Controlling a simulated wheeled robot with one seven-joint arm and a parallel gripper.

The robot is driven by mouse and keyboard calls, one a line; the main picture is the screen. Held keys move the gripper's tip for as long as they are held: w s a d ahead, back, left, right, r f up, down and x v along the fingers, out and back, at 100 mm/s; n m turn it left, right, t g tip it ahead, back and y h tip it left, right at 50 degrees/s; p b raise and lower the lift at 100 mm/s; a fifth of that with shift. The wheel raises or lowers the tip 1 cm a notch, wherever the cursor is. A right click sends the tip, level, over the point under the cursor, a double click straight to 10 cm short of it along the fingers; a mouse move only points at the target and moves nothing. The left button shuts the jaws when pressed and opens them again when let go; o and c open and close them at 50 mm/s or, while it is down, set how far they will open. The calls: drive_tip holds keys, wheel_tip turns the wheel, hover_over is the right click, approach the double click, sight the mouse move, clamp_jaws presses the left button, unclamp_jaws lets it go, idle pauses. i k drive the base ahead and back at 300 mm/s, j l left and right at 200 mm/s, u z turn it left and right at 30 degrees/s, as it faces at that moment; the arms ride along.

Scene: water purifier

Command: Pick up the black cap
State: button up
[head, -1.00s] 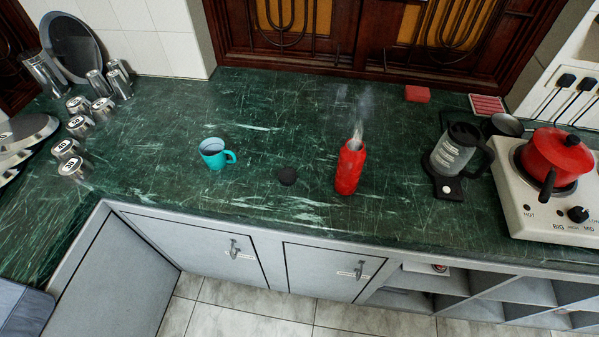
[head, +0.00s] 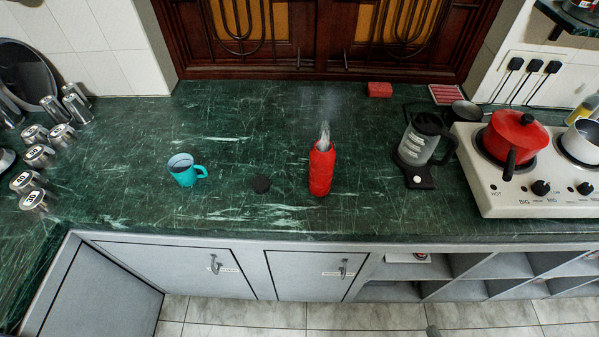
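The black cap (head: 261,184) is a small dark round piece lying on the green marble counter (head: 240,150). It sits between a teal mug (head: 183,170) on its left and an open red bottle (head: 322,169) on its right, apart from both. The bottle stands upright with pale vapour or water showing at its mouth. My gripper is not in view; only a small dark shape shows at the bottom edge, and I cannot tell what it is.
A kettle (head: 420,144) on a black base and a stove (head: 485,190) with a red pot (head: 513,135) stand right. Several metal canisters (head: 38,155) stand left. A red sponge (head: 380,90) lies at the back. The counter in front of the cap is clear.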

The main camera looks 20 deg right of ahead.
sight(261, 185)
drive_tip(key=i+j+u, duration=0.15)
drive_tip(key=u, duration=0.2)
drive_tip(key=i+j+u, duration=0.45)
drive_tip(key=u, duration=0.25)
